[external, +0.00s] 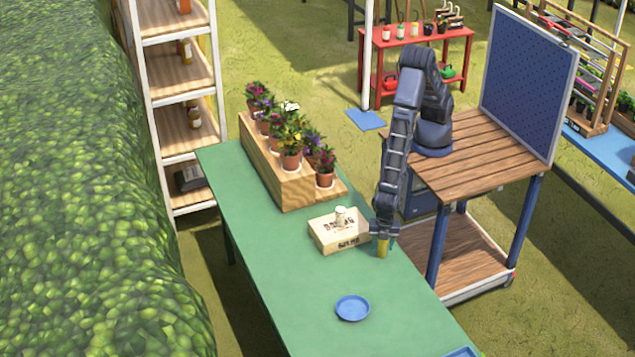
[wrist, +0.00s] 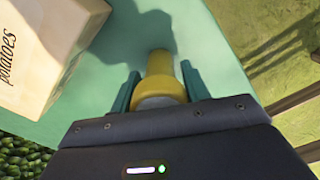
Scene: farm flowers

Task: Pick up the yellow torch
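The yellow torch (wrist: 159,67) is upright at the green table's right edge, directly below my gripper. It also shows in the external view (external: 383,248), with its upper part hidden by my gripper (external: 383,230). In the wrist view, the torch lies between the two teal fingers of my gripper (wrist: 160,88), with a grey band near the palm. The fingers flank its wide head closely. I cannot tell whether they touch it or whether the torch is lifted off the table.
A blue plate (external: 352,308) lies nearer the front. The table (external: 285,290) is clear around the plate.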

